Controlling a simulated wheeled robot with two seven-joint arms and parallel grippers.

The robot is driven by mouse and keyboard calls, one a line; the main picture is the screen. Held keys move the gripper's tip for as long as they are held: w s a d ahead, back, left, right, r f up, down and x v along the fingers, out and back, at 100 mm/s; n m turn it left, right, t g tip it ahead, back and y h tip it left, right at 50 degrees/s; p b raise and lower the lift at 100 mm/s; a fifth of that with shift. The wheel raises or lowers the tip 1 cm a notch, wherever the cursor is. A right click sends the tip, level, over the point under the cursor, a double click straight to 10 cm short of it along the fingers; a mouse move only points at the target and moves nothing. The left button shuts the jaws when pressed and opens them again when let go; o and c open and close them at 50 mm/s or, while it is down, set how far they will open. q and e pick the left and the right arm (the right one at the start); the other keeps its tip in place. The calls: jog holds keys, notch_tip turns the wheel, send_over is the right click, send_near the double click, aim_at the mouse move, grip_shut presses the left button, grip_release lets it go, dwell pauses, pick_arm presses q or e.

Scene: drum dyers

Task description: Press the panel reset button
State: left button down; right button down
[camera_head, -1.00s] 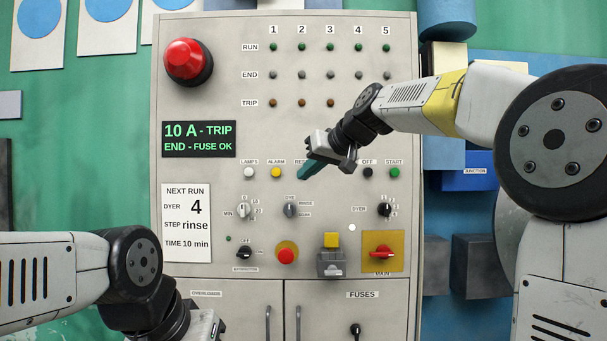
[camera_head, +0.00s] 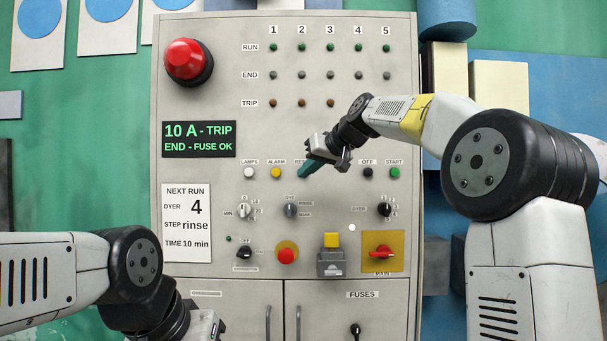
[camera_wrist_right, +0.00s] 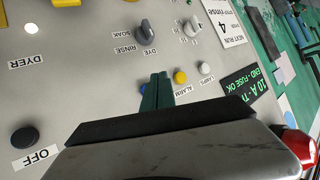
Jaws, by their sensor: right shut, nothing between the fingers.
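The control panel (camera_head: 230,60) faces me. The reset button sits in the row of small buttons, under a label partly read as "RES". In the head view my right gripper (camera_head: 304,171) covers it. In the right wrist view a sliver of the blue button (camera_wrist_right: 142,89) shows beside the teal fingers (camera_wrist_right: 157,88). The right gripper is shut and empty, its fingertips at the button; I cannot tell whether they touch it. My left gripper (camera_head: 212,326) is low at the bottom edge, partly cut off, away from the buttons.
A yellow alarm button (camera_head: 276,173) and white lamps button (camera_head: 249,173) are left of the fingertips. A black off button (camera_head: 367,173) and green start button (camera_head: 395,173) are right. A large red button (camera_head: 188,62) is upper left.

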jog(key=shift+w, duration=0.95)
jog(key=shift+w, duration=0.1)
dwell(1.3)
jog(key=shift+w, duration=0.3)
jog(key=shift+w, duration=0.5)
dwell(0.6)
jog(key=shift+s, duration=0.9)
jog(key=s, duration=0.5)
dwell(0.3)
